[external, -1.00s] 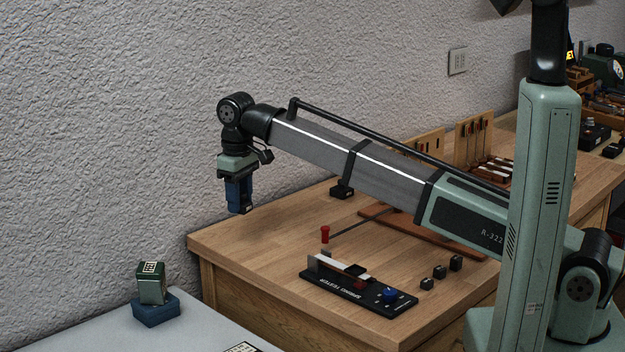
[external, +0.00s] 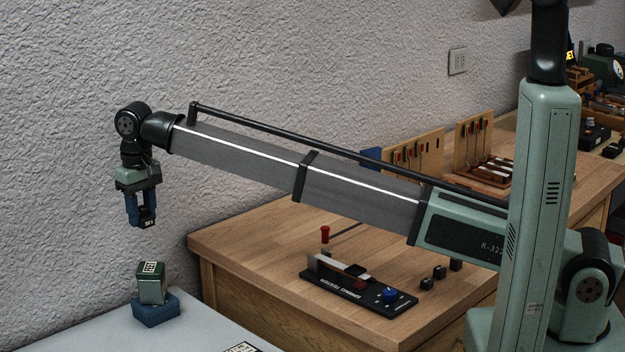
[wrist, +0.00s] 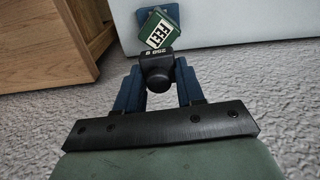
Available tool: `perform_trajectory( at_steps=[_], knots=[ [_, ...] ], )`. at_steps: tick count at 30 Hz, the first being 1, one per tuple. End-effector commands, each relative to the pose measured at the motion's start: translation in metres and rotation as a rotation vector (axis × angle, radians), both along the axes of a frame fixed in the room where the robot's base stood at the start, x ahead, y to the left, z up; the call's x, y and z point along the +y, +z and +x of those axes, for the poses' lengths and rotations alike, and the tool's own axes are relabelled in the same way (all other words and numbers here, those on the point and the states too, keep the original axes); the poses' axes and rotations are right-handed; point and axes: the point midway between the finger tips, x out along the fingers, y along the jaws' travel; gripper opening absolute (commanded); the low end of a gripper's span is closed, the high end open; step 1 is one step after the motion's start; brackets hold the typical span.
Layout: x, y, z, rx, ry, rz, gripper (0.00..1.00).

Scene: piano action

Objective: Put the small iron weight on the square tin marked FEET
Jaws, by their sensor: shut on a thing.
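The small iron weight (wrist: 156,74) is dark, with pale marking on its top edge. My gripper (wrist: 158,84) is shut on it, with a blue finger on either side. In the external view my gripper (external: 143,217) hangs pointing down in the air, above and slightly left of the tin; the weight is a small dark shape there. The green square tin (external: 151,285) has a white label on top and sits on a blue block (external: 156,313).
The tin's block stands on a pale grey surface (external: 200,335). A wooden bench (external: 270,240) to the right carries a black tester (external: 345,290), a red-topped post (external: 325,234) and several small dark blocks (external: 440,271). A rough grey wall runs behind. A gap separates bench and pale surface.

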Motion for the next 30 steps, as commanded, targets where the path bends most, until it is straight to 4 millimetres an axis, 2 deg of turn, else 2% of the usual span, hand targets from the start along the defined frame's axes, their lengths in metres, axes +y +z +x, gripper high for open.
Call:
perform_trajectory(
  at_steps=[5,15,22,30],
  knots=[
    [0.0,-0.004,0.0,-0.001,-0.046,0.001,0.0],
    [-0.001,-0.053,0.0,0.0,-0.048,-0.001,0.0],
    [0.0,-0.07,0.0,-0.001,-0.048,0.001,0.0],
    [0.0,-0.099,0.0,-0.001,-0.047,0.001,0.0]
  ],
)
